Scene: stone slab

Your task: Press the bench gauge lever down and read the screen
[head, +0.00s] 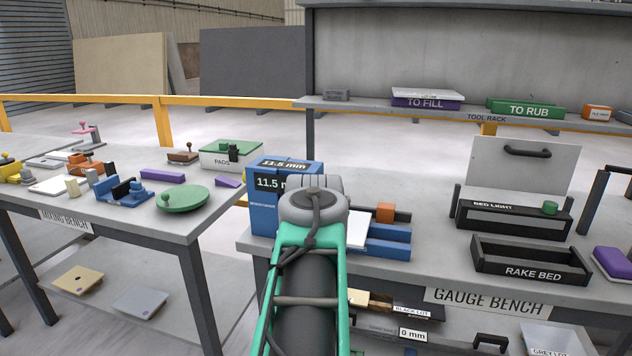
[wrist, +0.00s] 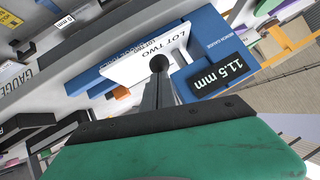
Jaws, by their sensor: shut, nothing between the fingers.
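The blue bench gauge (head: 262,215) stands at the left end of the gauge bench, partly hidden by my arm. Its screen (head: 268,183) reads 11.5 mm, and the same reading shows on the screen in the wrist view (wrist: 210,78). A white plate marked LOT TWO (wrist: 130,68) lies against the gauge. My gripper (wrist: 158,85) is shut and empty, its fingers pointing at a dark round knob (wrist: 158,62), which looks like the lever's end. The tips overlap the knob in the picture; I cannot tell whether they touch. The head view hides my fingers.
To the right stand the bed light box (head: 514,217) and the rake bed tray (head: 530,260). An orange block on a dark bar (head: 386,212) is close to the gauge.

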